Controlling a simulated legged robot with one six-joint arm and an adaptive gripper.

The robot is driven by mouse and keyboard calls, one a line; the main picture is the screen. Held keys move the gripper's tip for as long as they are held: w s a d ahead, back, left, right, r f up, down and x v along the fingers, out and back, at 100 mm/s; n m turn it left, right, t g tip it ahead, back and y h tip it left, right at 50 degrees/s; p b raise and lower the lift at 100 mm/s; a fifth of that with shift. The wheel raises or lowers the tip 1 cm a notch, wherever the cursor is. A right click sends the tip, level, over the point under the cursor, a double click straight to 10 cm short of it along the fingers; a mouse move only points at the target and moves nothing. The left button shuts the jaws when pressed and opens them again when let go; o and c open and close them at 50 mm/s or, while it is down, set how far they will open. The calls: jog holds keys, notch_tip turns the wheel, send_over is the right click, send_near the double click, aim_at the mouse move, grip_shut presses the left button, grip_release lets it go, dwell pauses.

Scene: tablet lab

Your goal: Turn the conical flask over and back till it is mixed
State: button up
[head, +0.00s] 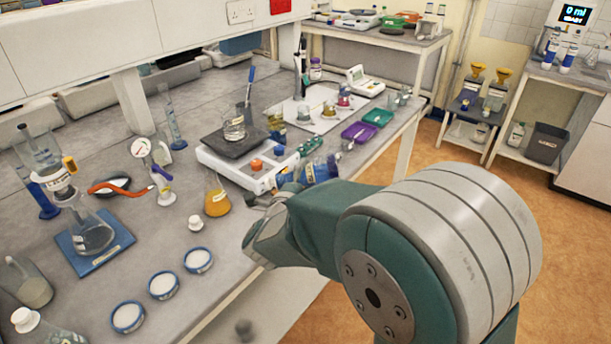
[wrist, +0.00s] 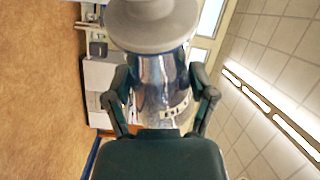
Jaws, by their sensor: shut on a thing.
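My gripper (wrist: 159,80) is shut on a shiny, clear bluish vessel (wrist: 158,68) in the wrist view, one finger on each side. The vessel has a small pale label and a wide grey rounded end at the top of the picture. It appears to be the conical flask, but its full outline and contents cannot be made out. In the head view my arm covers most of the gripper, in front of the bench edge. Another conical flask with orange liquid (head: 216,199) stands upright on the bench, left of my arm.
A white stirrer hotplate (head: 235,165) with a beaker is behind my gripper. Three round dishes (head: 163,285) line the front edge. A clear flask (head: 95,238) stands on a blue-edged plate at the left. Purple (head: 360,132) and green trays lie right of the hotplate.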

jog(key=n+t, duration=0.2)
jog(key=n, duration=0.4)
jog(key=m, duration=0.2)
jog(key=shift+m+g, duration=0.3)
jog(key=m+g, duration=0.1)
jog(key=m, duration=0.3)
jog(key=shift+r+g, duration=0.15)
jog(key=shift+g, duration=0.25)
jog(key=m+g+y, duration=0.1)
jog(key=m, duration=0.2)
jog(key=m+g+y, duration=0.1)
jog(key=m, duration=0.1)
jog(key=shift+m, duration=0.4)
jog(key=m+y, duration=0.1)
jog(key=m, duration=0.1)
jog(key=m+g+y, duration=0.1)
jog(key=m, duration=0.1)
jog(key=shift+d+m+y, duration=0.1)
jog(key=shift+m+y, duration=0.2)
jog(key=m+y, duration=0.3)
jog(key=m, duration=0.1)
